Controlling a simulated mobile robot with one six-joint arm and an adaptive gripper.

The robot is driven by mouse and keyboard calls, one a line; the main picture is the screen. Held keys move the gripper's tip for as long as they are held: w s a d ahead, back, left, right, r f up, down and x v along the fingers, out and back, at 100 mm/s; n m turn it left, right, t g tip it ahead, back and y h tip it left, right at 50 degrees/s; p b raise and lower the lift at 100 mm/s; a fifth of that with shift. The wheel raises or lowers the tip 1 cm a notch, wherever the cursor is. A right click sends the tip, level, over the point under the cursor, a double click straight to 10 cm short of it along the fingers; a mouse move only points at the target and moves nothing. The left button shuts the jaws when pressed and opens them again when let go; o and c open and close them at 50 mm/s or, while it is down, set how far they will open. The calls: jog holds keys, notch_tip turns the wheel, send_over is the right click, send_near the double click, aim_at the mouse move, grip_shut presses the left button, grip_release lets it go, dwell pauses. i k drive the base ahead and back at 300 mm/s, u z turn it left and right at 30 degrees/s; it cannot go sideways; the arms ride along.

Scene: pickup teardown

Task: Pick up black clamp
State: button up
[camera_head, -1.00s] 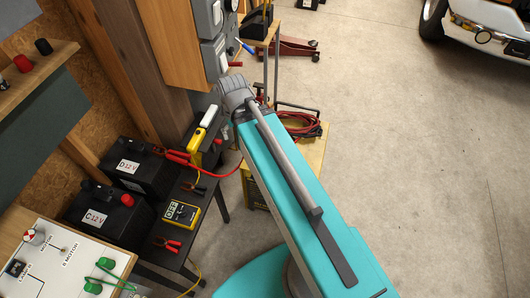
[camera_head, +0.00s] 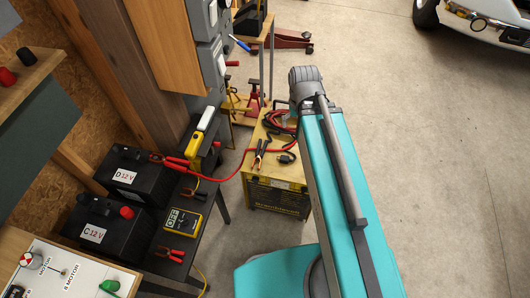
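A black clamp (camera_head: 260,152) with a coppery jaw lies on top of the yellow boxed unit (camera_head: 277,206) on the floor, left of my arm. Red and black cables lie around it. A second black-handled clamp (camera_head: 190,193) with coppery jaws lies on the dark bench by the meter. Which one the task means, I cannot tell. My gripper does not show.
Two black 12 V batteries (camera_head: 134,177) stand on the dark bench with a yellow meter (camera_head: 177,221) and red clamps (camera_head: 171,254). A red cable runs from a battery to the yellow unit. Wooden posts and grey boxes rise behind.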

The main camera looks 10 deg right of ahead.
aim_at(258, 158)
jog(key=z, duration=0.8)
jog(key=k, duration=0.75)
jog(key=u, duration=0.8)
jog(key=i, duration=1)
jog(key=u, duration=0.1)
